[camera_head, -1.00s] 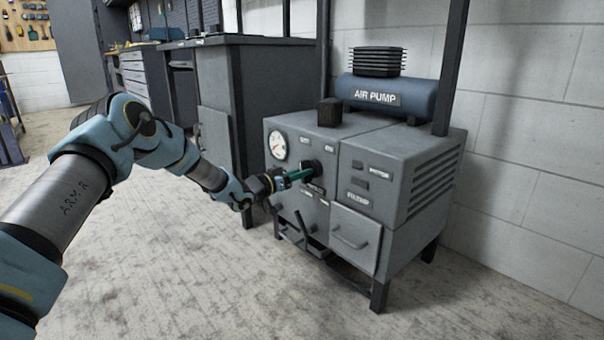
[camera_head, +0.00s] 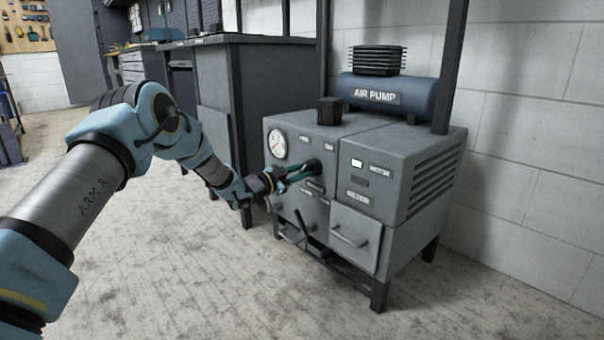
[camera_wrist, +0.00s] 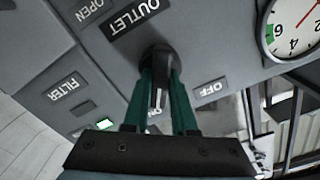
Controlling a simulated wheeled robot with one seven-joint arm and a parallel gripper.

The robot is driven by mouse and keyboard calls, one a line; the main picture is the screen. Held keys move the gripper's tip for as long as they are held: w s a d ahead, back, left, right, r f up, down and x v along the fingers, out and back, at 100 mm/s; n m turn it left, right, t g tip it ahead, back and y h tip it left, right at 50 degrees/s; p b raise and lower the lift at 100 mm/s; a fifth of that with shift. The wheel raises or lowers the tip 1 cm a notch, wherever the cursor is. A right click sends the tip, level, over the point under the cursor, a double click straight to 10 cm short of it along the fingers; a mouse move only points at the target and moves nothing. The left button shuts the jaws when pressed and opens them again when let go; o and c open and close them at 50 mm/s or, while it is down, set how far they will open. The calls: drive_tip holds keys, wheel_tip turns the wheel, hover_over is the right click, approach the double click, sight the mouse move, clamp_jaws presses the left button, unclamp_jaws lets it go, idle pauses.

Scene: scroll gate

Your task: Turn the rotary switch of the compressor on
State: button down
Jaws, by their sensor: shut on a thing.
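The compressor is a grey metal cabinet (camera_head: 395,205) with a blue tank marked AIR PUMP on top. Its black rotary switch (camera_wrist: 160,72) sits on the front panel, near the OFF label (camera_wrist: 211,91). My gripper (camera_head: 310,167) reaches the panel from the left. In the wrist view its green fingers (camera_wrist: 163,92) are shut on the switch, one on each side. A pale line shows on the switch grip between them. A small indicator (camera_head: 357,162) on the right panel is lit; it glows greenish white in the wrist view (camera_wrist: 105,124). The fingers partly hide the switch in the head view.
A round gauge (camera_head: 278,144) is left of the switch. A lever (camera_head: 301,222) and a drawer with a handle (camera_head: 354,240) are below. A dark workbench (camera_head: 240,100) stands behind at left. The floor in front is clear.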

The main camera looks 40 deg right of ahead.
drive_tip(key=shift+f, duration=0.1)
idle(0.3)
drive_tip(key=c, duration=0.7)
unclamp_jaws()
drive_tip(key=shift+w+a+p, duration=0.15)
drive_tip(key=shift+a+p, duration=0.8)
drive_tip(key=shift+a, duration=1.75)
drive_tip(key=shift+w+a+p, duration=0.1)
drive_tip(key=shift+a+p, duration=0.8)
drive_tip(key=shift+a, duration=1.8)
